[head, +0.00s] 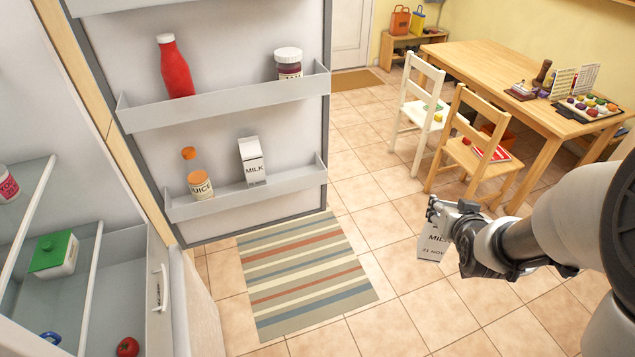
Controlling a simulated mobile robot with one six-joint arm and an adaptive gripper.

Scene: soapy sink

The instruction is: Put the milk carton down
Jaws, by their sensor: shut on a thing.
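A white milk carton (433,243) marked "MILK" and "21 NOV" is in my gripper (438,208), in the right half of the head view. My gripper is shut on the carton from above and holds it up over the tiled floor. The gripper hides the carton's top. A second milk carton (252,163) stands in the lower shelf (240,200) of the open fridge door, to the left of my gripper. A juice bottle (200,186) with an orange cap stands left of that carton.
The upper door shelf (225,107) holds a red bottle (175,68) and a jam jar (288,65). A striped mat (300,275) lies below the door. A wooden table (490,62) with two chairs (418,105) stands at the back right. Floor between mat and chairs is clear.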

